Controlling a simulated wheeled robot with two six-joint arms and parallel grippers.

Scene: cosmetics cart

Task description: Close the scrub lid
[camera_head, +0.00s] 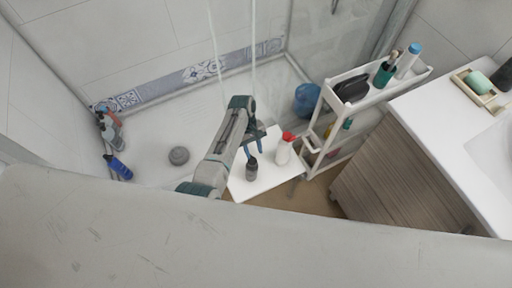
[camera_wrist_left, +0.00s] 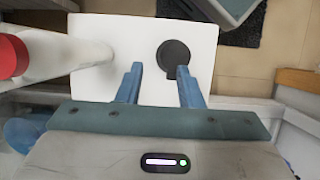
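A small dark container (camera_head: 251,169), likely the scrub, stands on a white tabletop (camera_head: 275,190). In the left wrist view it shows from above as a dark round top (camera_wrist_left: 174,54) with a small tab toward my fingers. I cannot tell whether its lid is shut. My left gripper (camera_head: 254,149) is over the container in the head view. In the left wrist view its blue fingers are apart and empty (camera_wrist_left: 160,84), with the round top just beyond and between their tips. My right gripper is in neither view.
A white bottle with a red cap (camera_head: 283,149) stands close beside the container; it also shows large at the left wrist view's left (camera_wrist_left: 70,55). A white shelf cart (camera_head: 330,100) and a wooden vanity (camera_head: 390,165) stand to the right.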

